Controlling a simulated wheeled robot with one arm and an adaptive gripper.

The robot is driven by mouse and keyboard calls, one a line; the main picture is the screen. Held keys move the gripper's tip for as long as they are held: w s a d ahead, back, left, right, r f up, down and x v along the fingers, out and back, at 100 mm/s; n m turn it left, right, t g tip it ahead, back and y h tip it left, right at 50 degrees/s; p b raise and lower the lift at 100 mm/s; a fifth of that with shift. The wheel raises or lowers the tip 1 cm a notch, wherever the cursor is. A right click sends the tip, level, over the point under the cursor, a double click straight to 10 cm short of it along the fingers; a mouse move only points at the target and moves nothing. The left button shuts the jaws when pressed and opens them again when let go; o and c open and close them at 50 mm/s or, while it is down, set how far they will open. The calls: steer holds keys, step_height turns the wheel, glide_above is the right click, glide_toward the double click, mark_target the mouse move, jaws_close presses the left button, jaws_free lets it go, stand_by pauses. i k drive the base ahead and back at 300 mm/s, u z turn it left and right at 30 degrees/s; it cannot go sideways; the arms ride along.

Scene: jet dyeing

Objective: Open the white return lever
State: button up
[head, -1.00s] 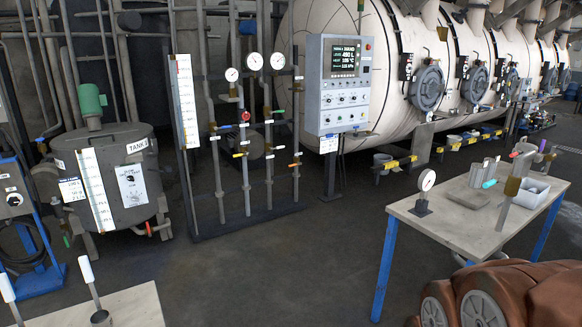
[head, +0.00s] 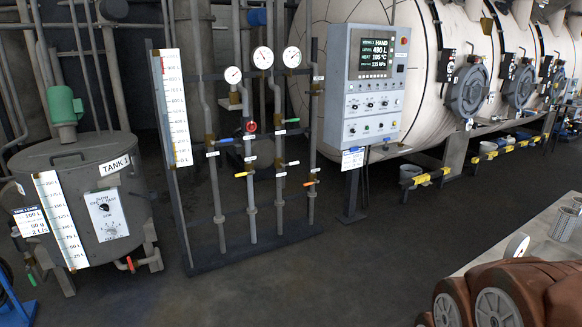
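The pipe rack (head: 184,225) stands left of centre with several small coloured levers on its upright pipes. My gripper is not in view.
A grey tank (head: 80,170) stands at the left and a control panel (head: 370,85) right of the rack, before a large cream vessel (head: 330,40). A workbench (head: 500,240) edges in at right. Dark floor (head: 300,280) before the rack is clear.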

mark_target(291, 164)
steer(key=i, duration=3.15)
steer(key=z, duration=2.3)
steer(key=i, duration=0.25)
steer(key=u, duration=2.75)
